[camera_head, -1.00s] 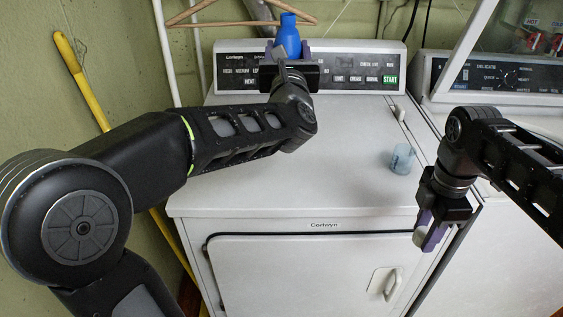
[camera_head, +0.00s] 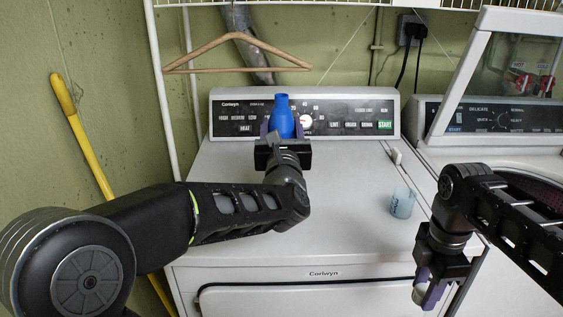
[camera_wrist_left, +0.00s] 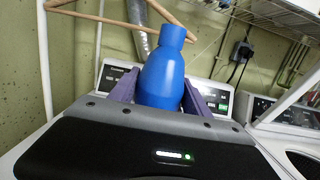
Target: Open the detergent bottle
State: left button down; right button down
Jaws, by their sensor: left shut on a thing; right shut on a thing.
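The blue detergent bottle (camera_head: 282,115) is upright in front of the dryer's control panel. My left gripper (camera_head: 283,132) is shut around its body. The left wrist view shows the bottle (camera_wrist_left: 163,75) between the purple fingers, with its narrow neck at the top and no separate cap seen on it. The bottle's base is hidden behind the gripper, so I cannot tell whether it touches the dryer top. My right gripper (camera_head: 428,291) is low at the dryer's front right, pointing down, shut on a small pale thing (camera_head: 419,294), mostly hidden by the fingers.
A translucent bluish cup (camera_head: 402,203) stands on the right of the white dryer top (camera_head: 345,225). The middle of that top is clear. A washer with a raised lid (camera_head: 510,75) is at the right. A wooden hanger (camera_head: 238,40) hangs behind the panel. A yellow pole (camera_head: 85,140) leans left.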

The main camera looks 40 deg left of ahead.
pick_arm(q)
jog(key=shift+f, duration=1.1)
jog(key=shift+f, duration=1.75)
jog(key=shift+f, duration=0.1)
pick_arm(e)
jog(key=shift+f, duration=0.15)
pick_arm(q)
jog(key=shift+c, duration=2.4)
grip_release()
pick_arm(e)
jog(key=shift+r, duration=0.25)
